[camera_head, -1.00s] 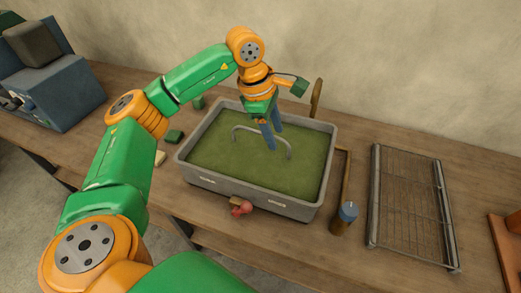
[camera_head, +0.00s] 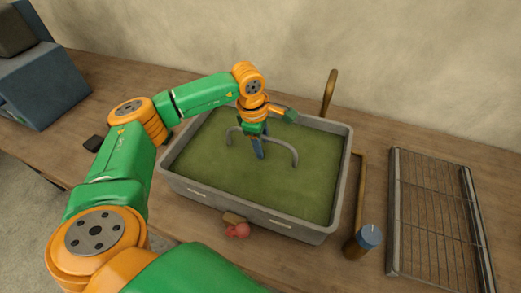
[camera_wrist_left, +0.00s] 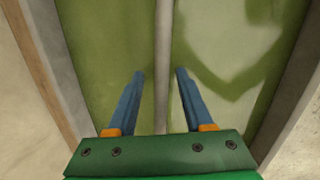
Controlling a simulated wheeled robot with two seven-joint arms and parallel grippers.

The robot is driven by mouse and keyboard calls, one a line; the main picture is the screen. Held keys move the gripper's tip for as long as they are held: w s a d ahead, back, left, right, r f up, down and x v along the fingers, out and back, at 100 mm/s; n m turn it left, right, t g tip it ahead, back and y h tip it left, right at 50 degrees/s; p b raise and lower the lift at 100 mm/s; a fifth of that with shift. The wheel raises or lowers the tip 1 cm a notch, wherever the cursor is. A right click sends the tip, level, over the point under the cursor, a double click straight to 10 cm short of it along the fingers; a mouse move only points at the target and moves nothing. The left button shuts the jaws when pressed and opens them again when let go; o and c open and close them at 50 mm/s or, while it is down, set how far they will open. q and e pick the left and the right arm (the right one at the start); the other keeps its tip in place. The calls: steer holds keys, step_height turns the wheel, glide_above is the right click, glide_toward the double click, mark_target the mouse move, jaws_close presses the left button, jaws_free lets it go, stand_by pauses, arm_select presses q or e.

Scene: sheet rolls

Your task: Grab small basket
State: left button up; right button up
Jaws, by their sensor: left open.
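A grey rectangular basket (camera_head: 190,190) with a green inside stands on the wooden table. A thin grey arched handle (camera_head: 288,146) spans over its middle. My left gripper (camera_head: 259,152) is above the basket at the handle, pointing down. In the left wrist view the blue fingers (camera_wrist_left: 160,75) are open, and the handle (camera_wrist_left: 163,35) runs between them without visible contact on either side. The arm hides part of the handle and basket rim in the head view. My right gripper is not in view.
A wire rack (camera_head: 437,220) lies to the right. A small red item (camera_head: 238,231) sits at the basket's front. A blue machine (camera_head: 45,85) is at the far left. Some wooden table (camera_head: 400,130) is bare.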

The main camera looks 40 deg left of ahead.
arm_select(q)
jaws_close()
stand_by(1.4)
